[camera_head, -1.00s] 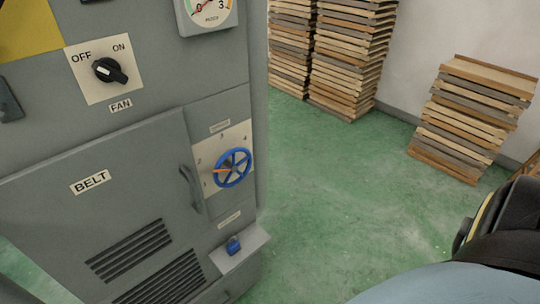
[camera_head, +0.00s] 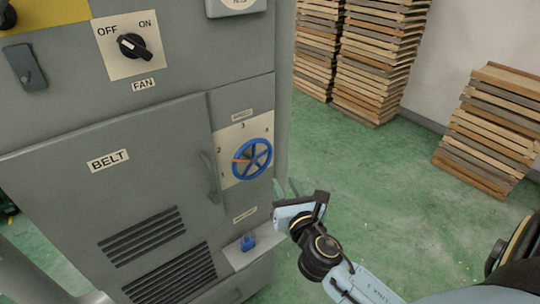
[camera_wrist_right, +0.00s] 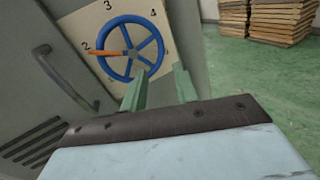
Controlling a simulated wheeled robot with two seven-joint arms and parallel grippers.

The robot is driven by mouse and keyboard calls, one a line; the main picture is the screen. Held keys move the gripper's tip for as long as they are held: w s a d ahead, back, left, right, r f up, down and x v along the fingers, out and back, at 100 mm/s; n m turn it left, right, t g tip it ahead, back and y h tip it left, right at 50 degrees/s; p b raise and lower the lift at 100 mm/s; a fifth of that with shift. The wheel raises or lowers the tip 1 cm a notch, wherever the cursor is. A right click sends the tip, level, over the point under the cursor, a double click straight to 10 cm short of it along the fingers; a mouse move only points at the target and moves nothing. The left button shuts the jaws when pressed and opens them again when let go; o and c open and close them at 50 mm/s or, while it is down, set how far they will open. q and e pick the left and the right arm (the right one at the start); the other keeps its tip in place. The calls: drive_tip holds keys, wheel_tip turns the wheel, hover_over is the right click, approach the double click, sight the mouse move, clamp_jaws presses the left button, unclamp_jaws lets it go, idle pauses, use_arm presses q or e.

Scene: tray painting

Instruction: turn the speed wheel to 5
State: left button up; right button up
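The speed wheel (camera_head: 252,159) is a blue spoked handwheel on a cream dial plate (camera_head: 231,140) at the right of the grey cabinet front. Its orange pointer (camera_head: 241,161) points left; in the wrist view the pointer (camera_wrist_right: 106,53) lies at about the 2. Numbers 3 and 4 show along the top; I cannot make out a 5. My right gripper (camera_head: 300,207) is below and right of the wheel, apart from it. In the wrist view its two green fingers (camera_wrist_right: 158,90) stand apart with nothing between them, below the wheel (camera_wrist_right: 131,48). My left gripper is out of view.
A door handle (camera_head: 209,177) sticks out left of the wheel. A small ledge with a blue knob (camera_head: 248,242) is below it. The FAN switch (camera_head: 132,46) is at upper left. Slat stacks (camera_head: 365,60) stand behind on the green floor, which is open right of the cabinet.

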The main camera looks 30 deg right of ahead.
sight(271, 154)
drive_tip(key=x, duration=1.3)
drive_tip(key=shift+w+r, duration=0.15)
drive_tip(key=shift+r, duration=0.2)
drive_tip(key=shift+c, duration=0.4)
clamp_jaws()
